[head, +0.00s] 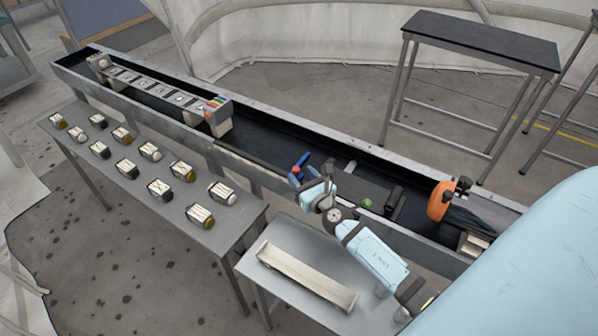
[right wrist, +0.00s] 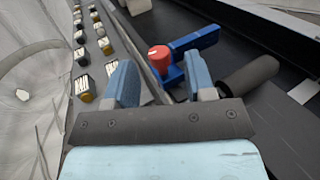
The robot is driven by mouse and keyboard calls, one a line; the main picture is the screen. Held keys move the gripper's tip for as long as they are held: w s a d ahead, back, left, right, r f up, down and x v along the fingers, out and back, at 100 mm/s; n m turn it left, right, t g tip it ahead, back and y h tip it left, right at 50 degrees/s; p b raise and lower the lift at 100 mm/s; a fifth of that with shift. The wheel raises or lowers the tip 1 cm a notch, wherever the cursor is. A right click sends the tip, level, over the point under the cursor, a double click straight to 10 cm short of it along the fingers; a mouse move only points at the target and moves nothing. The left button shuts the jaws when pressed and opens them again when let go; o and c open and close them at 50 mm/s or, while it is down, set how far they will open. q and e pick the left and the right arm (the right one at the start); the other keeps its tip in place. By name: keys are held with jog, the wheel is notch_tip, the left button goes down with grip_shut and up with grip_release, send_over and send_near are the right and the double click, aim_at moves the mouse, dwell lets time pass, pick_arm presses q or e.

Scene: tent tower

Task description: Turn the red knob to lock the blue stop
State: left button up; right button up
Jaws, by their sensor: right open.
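The red knob (right wrist: 159,58) sits on top of a blue base in the right wrist view, with the blue stop (right wrist: 196,42) reaching out to its right over the dark channel. In the head view the blue stop (head: 303,160) shows at the channel's near wall, with the red knob (head: 296,170) small beside it. My right gripper (right wrist: 160,80) is open, its two pale blue fingers apart on either side of the knob's line in the wrist picture. Whether the fingers reach around the knob or stay short of it, I cannot tell. My left gripper is not in view.
A long black channel (head: 262,138) with grey walls runs across the floor. A table (head: 205,235) with several small labelled blocks stands along its near side. A smaller table (head: 285,236) holds a long beige tray (head: 305,279). An orange wheel (head: 440,201) is at the channel's right end.

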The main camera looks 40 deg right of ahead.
jog(key=shift+w, duration=0.85)
jog(key=shift+c, duration=0.5)
grip_shut()
jog(key=shift+a+r+m+h+p, duration=0.1)
jog(key=shift+a+m+h+p, duration=0.05)
jog(key=shift+m+h+p, duration=0.7)
jog(key=shift+a+m+g+h+p, duration=0.1)
jog(key=shift+m+g+h+p, duration=0.35)
jog(key=shift+h, duration=0.7)
jog(key=shift+m+g+h, duration=0.35)
jog(key=shift+m+h, duration=0.35)
jog(key=shift+h, duration=0.4)
jog(key=shift+w+a+f+m+g+h, duration=0.1)
jog(key=shift+m+g+h, duration=0.3)
jog(key=shift+h, duration=0.2)
jog(key=shift+a+f+m+g+h, duration=0.1)
jog(key=shift+m+g+h, duration=0.2)
jog(key=shift+m+h, duration=0.25)
jog(key=shift+o, duration=0.5)
grip_release()
